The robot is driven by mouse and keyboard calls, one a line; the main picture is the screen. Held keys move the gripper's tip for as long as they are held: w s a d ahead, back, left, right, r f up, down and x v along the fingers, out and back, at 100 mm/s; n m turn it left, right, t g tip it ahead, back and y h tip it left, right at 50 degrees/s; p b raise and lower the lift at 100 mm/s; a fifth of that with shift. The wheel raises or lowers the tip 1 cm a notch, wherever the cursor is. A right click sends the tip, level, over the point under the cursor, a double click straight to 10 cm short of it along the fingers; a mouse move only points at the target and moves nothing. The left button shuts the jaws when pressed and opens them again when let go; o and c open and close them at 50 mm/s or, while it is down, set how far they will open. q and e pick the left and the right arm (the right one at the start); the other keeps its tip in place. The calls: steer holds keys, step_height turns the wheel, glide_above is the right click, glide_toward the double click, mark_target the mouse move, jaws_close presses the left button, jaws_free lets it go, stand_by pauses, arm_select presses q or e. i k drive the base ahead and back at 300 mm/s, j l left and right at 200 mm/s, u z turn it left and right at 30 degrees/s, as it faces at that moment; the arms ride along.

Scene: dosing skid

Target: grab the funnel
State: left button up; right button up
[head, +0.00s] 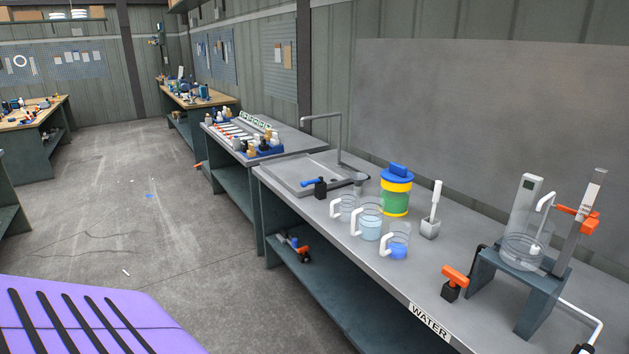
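I cannot make out a funnel for certain. A small grey rounded piece (360,180) at the sink's right corner is partly hidden behind the clear jugs, and I cannot tell whether it is the funnel. Three clear jugs with white handles stand in front of it on the grey bench (403,268): a rear jug (347,203), a middle jug (370,222) and a front jug (398,243). The middle and front jugs hold bluish liquid. Neither of my grippers is in view.
A green tub (395,202) with a yellow band and blue lid stands behind the jugs. Right of it are a white-handled tool in a grey block (430,228), an orange-handled valve (454,282) and a clear vessel (522,250) on a dark stand. Floor (150,220) lies open at left.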

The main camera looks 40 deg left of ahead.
mark_target(358, 184)
steer(key=u, duration=1.15)
steer(key=i+j+z, duration=0.3)
steer(key=i+j, duration=0.25)
